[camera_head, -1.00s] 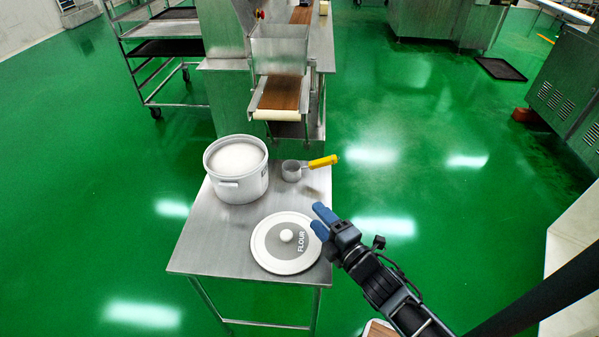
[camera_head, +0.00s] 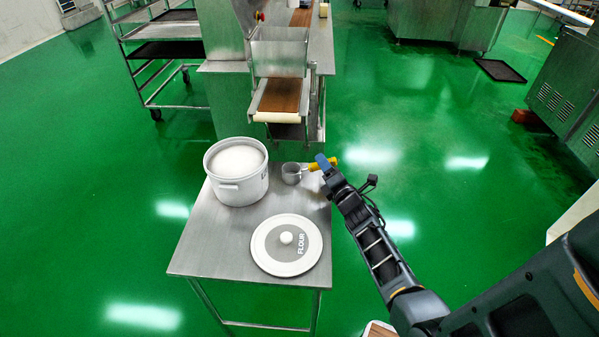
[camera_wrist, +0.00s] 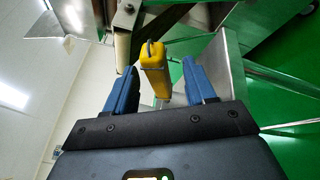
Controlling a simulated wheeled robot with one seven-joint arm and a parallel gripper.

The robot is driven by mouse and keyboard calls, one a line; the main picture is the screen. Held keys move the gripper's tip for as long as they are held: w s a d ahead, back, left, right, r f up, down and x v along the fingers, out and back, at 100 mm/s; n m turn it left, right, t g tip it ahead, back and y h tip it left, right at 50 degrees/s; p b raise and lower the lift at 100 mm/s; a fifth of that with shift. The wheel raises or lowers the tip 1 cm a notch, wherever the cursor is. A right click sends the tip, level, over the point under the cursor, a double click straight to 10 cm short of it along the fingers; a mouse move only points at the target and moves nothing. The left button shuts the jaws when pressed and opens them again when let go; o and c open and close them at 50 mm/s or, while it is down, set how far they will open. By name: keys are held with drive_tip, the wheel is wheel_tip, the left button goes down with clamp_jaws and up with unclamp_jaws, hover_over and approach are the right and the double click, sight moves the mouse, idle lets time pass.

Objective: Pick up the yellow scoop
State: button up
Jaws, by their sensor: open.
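The yellow scoop has a grey metal cup (camera_head: 291,173) on the steel table, just right of the white pot. Its yellow handle (camera_head: 333,161) points right, past the table's edge, and is partly hidden by my gripper. My gripper (camera_head: 322,164) is at the handle with its blue fingers open. In the wrist view the yellow handle (camera_wrist: 153,68) stands between the two blue fingers of my gripper (camera_wrist: 162,92), with gaps on both sides. The scoop's cup is not clearly visible there.
A white pot (camera_head: 237,190) of white powder stands left of the scoop on the steel table (camera_head: 200,245). A white-grey lid marked FLOUR (camera_head: 270,257) lies in front. A conveyor machine (camera_head: 280,95) stands behind. Green floor right of the table is open.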

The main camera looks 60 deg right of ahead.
drive_tip(key=shift+x, duration=1.6)
drive_tip(key=shift+r, duration=0.1)
clamp_jaws()
